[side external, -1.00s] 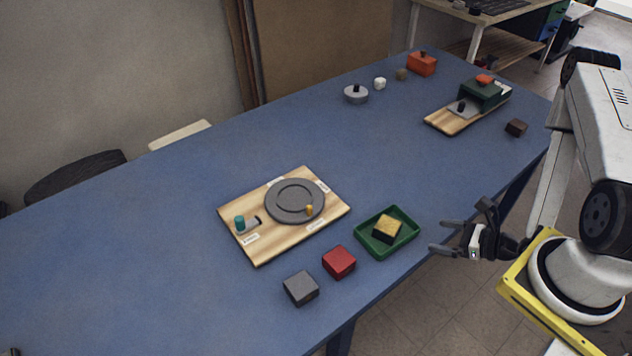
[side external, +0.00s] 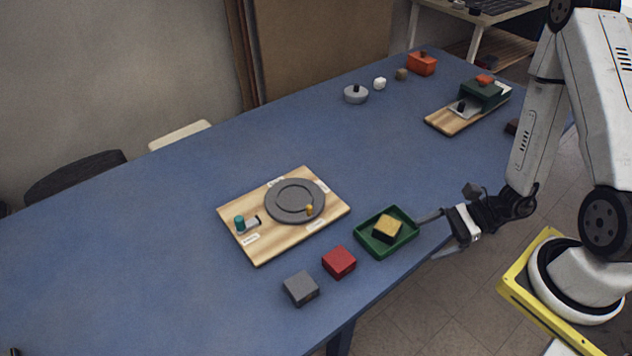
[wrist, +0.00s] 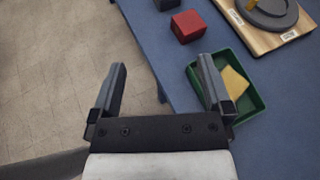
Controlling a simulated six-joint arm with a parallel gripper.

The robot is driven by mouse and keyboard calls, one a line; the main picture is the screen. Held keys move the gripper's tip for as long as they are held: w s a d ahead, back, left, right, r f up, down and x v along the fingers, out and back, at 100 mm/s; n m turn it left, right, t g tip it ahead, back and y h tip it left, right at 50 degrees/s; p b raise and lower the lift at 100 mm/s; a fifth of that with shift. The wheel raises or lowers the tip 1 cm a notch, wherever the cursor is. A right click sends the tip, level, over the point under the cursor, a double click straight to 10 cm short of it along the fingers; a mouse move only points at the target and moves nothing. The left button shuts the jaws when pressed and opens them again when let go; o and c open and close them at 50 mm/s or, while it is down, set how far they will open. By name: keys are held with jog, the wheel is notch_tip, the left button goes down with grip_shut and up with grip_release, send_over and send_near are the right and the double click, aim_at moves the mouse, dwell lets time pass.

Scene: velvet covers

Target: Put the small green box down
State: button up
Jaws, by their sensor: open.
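A dark green box (side external: 480,93) with an orange-red knob on top sits on a narrow wooden board (side external: 452,121) at the far right of the table. A shallow green tray (side external: 368,245) lies near the front edge, and it also shows in the wrist view (wrist: 254,104). A black block with a yellow top (side external: 388,229) is in the tray. My gripper (side external: 436,236) is open and empty at the table's front edge, just right of the tray. In the wrist view, its right finger overlaps the tray's edge; I cannot tell whether they touch.
A red block (side external: 339,262) and a grey block (side external: 301,289) sit left of the tray. A wooden board (side external: 262,253) with a grey disc (side external: 295,200) lies behind it. A grey lidded piece (side external: 356,94) and an orange box (side external: 422,64) stand farther back.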

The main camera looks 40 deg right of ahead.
notch_tip(320, 180, up, 3)
jog(key=s+n+g+h, duration=0.35)
jog(key=n+g, duration=0.45)
jog(key=n, duration=0.3)
jog(key=w+d+r+n+t+h, duration=0.1)
jog(key=w+r+n+t+h, duration=0.3)
jog(key=w+r+n+h, duration=0.4)
jog(key=w+r+n, duration=0.1)
jog(key=n, duration=0.1)
jog(key=shift+w+d+n+t, duration=0.3)
jog(key=shift+w+n+t, duration=0.05)
jog(key=shift+n+t, duration=0.05)
